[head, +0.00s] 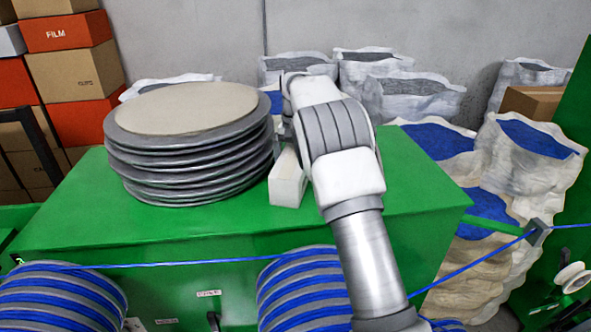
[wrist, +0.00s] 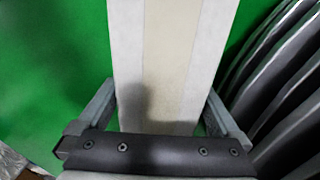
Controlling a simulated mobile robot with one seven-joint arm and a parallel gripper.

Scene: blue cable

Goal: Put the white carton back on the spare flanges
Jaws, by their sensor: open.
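The white carton (head: 288,181) stands on the green bench top, just right of the spare flanges (head: 190,160). The flanges are a stack of grey discs with a flat tan disc (head: 186,107) on top. In the wrist view the carton (wrist: 170,60) shows a pale tan band and runs between the two fingers of my gripper (wrist: 160,103). The fingers are open, one on each side of the carton. Small gaps seem to show beside it; contact is hard to tell. In the head view my arm hides most of the gripper and part of the carton.
Flange edges (wrist: 280,85) lie close to the right finger in the wrist view. The green bench top (head: 425,195) is clear to the right. A blue cable (head: 170,264) runs across the front. White sacks (head: 410,97) stand behind, boxes (head: 75,70) at left.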

